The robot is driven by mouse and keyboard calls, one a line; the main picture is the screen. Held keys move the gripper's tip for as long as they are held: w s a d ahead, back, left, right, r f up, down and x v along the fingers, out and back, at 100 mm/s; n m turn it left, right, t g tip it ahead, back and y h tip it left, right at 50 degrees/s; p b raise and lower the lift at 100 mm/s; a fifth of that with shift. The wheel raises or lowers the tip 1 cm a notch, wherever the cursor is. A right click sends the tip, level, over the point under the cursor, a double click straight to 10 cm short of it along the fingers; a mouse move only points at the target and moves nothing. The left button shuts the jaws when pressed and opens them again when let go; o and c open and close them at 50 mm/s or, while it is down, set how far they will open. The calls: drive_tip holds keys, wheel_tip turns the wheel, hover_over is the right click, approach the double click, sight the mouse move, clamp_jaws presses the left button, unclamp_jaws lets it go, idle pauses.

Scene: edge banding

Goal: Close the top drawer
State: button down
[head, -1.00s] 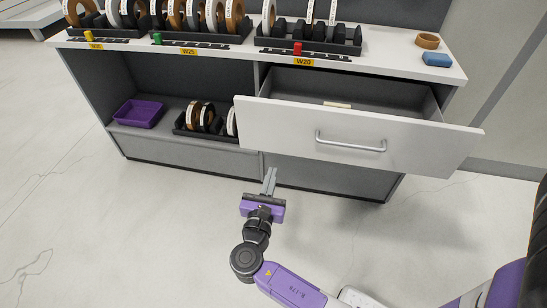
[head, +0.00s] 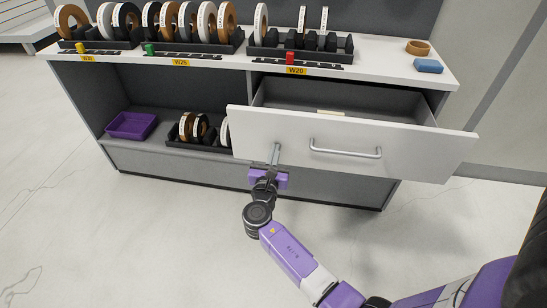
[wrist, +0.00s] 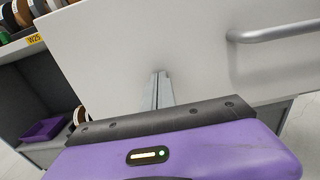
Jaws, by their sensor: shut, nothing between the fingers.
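The top drawer (head: 420,151) is pulled out on the right side of the cabinet, with a white front and a metal bar handle (head: 345,153). A small pale item (head: 331,113) lies inside it. My gripper (head: 276,147) is shut and empty, with its fingertips at the left part of the drawer front, left of the handle. In the wrist view the shut fingers (wrist: 161,76) point at the white front, with the handle (wrist: 275,33) to the upper right. I cannot tell whether the tips touch the front.
The cabinet top (head: 385,62) holds racks of edge-banding rolls, a brown roll (head: 418,47) and a blue block (head: 428,66). The open shelf at left holds a purple tray (head: 132,125) and a rack of rolls (head: 195,129). The floor in front is clear.

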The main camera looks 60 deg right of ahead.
idle(0.3)
drive_tip(key=b+x, duration=0.8)
drive_tip(key=x, duration=1.5)
drive_tip(key=shift+w+d, duration=0.2)
drive_tip(key=shift+d, duration=0.15)
drive_tip(key=shift+w+d+b, duration=0.1)
drive_tip(key=shift+d+b, duration=0.15)
drive_tip(key=shift+b, duration=0.15)
drive_tip(key=shift+w+d+r, duration=0.1)
drive_tip(key=shift+d+r, duration=0.05)
drive_tip(key=shift+r, duration=0.1)
drive_tip(key=shift+s+f, duration=0.1)
drive_tip(key=shift+s, duration=0.1)
drive_tip(key=p+v, duration=0.4)
drive_tip(key=v, duration=1)
drive_tip(key=shift+f+p, duration=0.15)
drive_tip(key=shift+p, duration=0.2)
